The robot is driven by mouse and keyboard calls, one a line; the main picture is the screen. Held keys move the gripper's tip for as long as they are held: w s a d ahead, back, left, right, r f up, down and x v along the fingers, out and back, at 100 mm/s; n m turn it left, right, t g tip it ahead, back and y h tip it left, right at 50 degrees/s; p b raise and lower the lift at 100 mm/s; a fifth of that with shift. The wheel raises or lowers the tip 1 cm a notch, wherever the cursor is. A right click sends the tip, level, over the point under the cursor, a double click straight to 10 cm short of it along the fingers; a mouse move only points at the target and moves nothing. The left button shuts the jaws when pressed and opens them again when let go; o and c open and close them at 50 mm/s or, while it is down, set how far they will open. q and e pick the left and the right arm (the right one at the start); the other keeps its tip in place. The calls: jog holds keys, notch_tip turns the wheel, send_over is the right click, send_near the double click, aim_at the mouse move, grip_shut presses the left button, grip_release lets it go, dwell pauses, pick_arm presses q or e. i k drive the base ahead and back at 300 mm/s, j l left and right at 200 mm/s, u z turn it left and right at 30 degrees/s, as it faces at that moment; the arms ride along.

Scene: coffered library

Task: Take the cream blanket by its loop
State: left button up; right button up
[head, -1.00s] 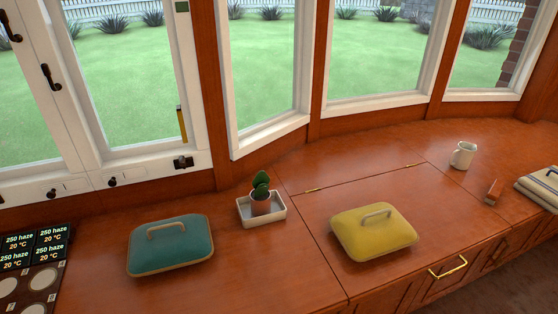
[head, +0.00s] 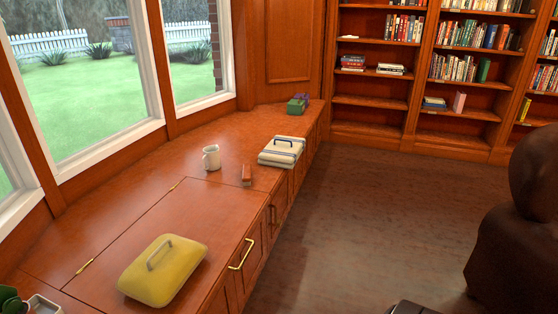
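The cream blanket (head: 278,158) lies folded on the wooden window bench, close to its front edge, right of the middle of the run. It has dark stripes and a dark blue-grey loop (head: 284,140) standing up on its top. Neither of my grippers shows in the head view, and nothing touches the blanket.
On the wooden bench (head: 130,222), a yellow cushion-like item with a loop (head: 165,275) is nearest. A white mug (head: 211,158) and a reddish-brown block (head: 246,175) sit left of the blanket. A green and purple item (head: 297,104) is beyond. Open floor (head: 350,220) lies right; a brown leather chair (head: 505,240) stands there.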

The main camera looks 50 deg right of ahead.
aim_at(284, 152)
jog(key=j+z, duration=0.2)
jog(key=z, duration=0.25)
jog(key=j+z, duration=0.2)
jog(key=z, duration=0.25)
jog(key=j+z, duration=0.2)
jog(key=z, duration=0.3)
jog(key=j+z, duration=0.2)
jog(key=z, duration=0.25)
